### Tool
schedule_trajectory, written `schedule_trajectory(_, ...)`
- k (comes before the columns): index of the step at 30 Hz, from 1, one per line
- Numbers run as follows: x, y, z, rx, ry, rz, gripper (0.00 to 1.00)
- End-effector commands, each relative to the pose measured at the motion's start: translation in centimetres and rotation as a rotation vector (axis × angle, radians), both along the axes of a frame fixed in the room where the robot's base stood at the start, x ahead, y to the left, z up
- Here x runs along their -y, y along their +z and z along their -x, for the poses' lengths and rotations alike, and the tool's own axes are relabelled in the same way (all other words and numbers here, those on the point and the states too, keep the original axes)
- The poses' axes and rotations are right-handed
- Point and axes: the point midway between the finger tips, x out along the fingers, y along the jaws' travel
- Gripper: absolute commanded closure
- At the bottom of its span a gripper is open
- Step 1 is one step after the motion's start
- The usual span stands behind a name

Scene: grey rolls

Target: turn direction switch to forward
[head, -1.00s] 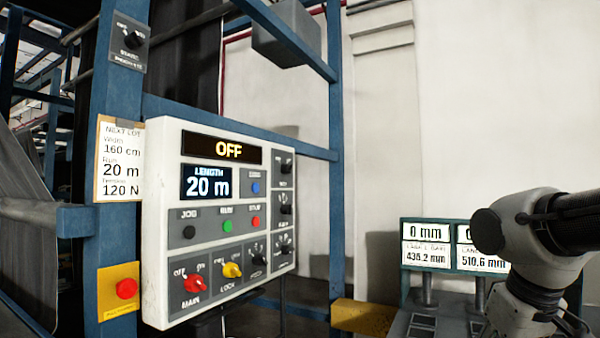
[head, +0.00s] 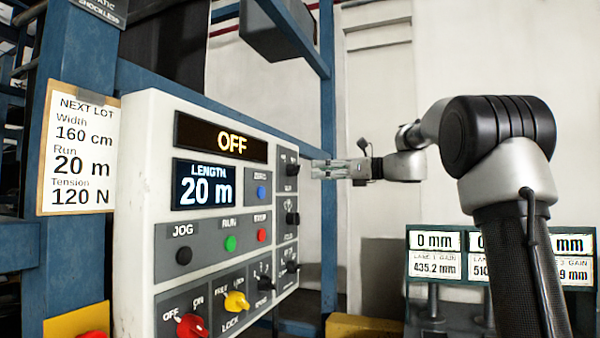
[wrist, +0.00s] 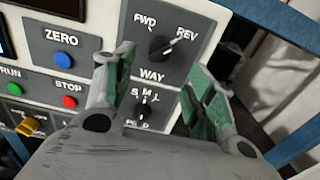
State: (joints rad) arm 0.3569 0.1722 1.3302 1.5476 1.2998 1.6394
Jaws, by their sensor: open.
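The direction switch (wrist: 160,47) is a black knob marked WAY, with FWD at its upper left and REV at its upper right. Its pointer appears to lean toward REV. In the head view it is the top knob (head: 292,170) of the panel's right column, seen edge-on. My gripper (head: 314,169) is open and empty, just right of this knob and level with it, apart from it. In the wrist view my gripper's green-padded fingers (wrist: 162,68) stand to either side of the WAY area, with the knob between and slightly beyond the tips.
A second knob (wrist: 143,112) marked S M L sits below, between the fingers. The ZERO button (wrist: 62,55) and red STOP button (wrist: 69,101) lie to the left. The panel display (head: 222,138) reads OFF. A blue post (head: 328,200) stands behind my gripper.

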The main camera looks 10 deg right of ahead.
Motion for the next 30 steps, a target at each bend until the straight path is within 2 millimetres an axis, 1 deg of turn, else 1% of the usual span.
schedule_trajectory(9,-4.2,0.1,-3.0,-0.001,0.004,-0.007,0.45)
schedule_trajectory(12,-5.2,0.1,-3.8,-0.002,0.003,-0.006,0.45)
schedule_trajectory(17,-6.0,0.1,-4.3,-0.001,0.001,-0.007,0.45)
schedule_trajectory(24,-6.0,0.1,-4.4,-0.001,0.0,-0.006,0.45)
schedule_trajectory(26,-6.0,0.1,-4.4,-0.001,0.0,-0.006,0.55)
schedule_trajectory(30,-6.0,0.1,-4.3,-0.001,0.0,-0.006,0.81)
